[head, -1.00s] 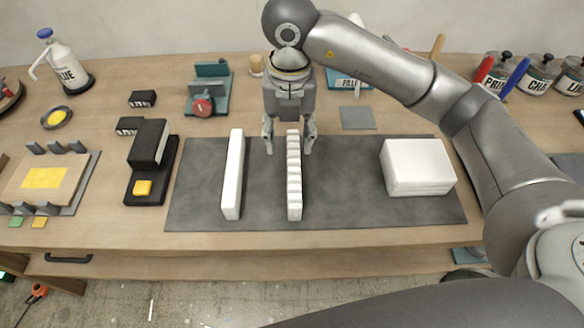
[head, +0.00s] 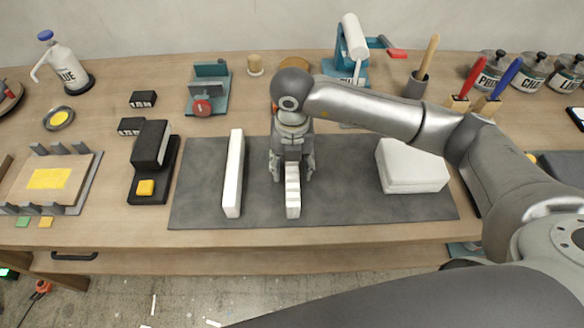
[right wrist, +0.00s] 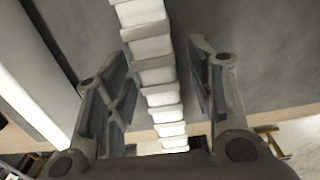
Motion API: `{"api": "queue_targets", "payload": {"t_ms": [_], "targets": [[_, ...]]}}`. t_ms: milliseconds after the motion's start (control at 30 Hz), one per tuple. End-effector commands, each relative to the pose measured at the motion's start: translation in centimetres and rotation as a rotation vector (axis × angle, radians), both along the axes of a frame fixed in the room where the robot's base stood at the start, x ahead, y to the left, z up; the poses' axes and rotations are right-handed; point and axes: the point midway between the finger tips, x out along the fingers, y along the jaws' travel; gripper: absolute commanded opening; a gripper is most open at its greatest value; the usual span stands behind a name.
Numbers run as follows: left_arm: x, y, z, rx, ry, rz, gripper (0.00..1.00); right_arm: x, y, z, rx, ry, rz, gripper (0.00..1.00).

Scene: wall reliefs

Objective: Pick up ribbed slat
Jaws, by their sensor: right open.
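The white ribbed slat (head: 293,198) lies on the dark grey mat (head: 340,205), its stepped ridges facing up. My right gripper (head: 292,177) is over the slat's far half, which it partly hides in the head view. In the right wrist view the gripper (right wrist: 160,95) is open, one finger on each side of the ribbed slat (right wrist: 153,72), with gaps visible on both sides. A smooth white slat (head: 233,180) lies to the left on the mat and shows in the right wrist view (right wrist: 30,75). My left gripper is not in view.
A stack of white blocks (head: 411,168) sits on the mat's right part. A black sanding-type block on a black base (head: 150,165) and a wooden panel in a jig (head: 45,178) stand left. Jars (head: 487,75) and a glue bottle (head: 65,68) stand at the back.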

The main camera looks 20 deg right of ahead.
Motion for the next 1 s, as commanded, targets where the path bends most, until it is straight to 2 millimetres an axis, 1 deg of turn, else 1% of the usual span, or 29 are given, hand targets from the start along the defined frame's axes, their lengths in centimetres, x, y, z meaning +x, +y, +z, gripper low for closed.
{"api": "queue_targets", "payload": {"t_ms": [100,400,500,800,933,1000], "targets": [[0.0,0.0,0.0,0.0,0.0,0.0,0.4,0.0,0.0,0.0,0.0,0.0,0.0,0.49],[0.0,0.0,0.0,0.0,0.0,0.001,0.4,0.0,0.0,0.1,0.0,0.0,0.0,0.1],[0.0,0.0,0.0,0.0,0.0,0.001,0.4,0.0,0.0,0.1,0.0,0.0,0.0,0.0],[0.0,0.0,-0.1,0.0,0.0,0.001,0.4,0.1,0.0,0.3,0.001,-0.002,0.0,0.0],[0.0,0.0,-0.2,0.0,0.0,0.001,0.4,0.1,0.0,1.1,0.001,-0.003,-0.001,0.0],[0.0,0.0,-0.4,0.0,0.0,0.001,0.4,0.2,0.1,1.9,0.002,-0.004,-0.001,0.0]]}}
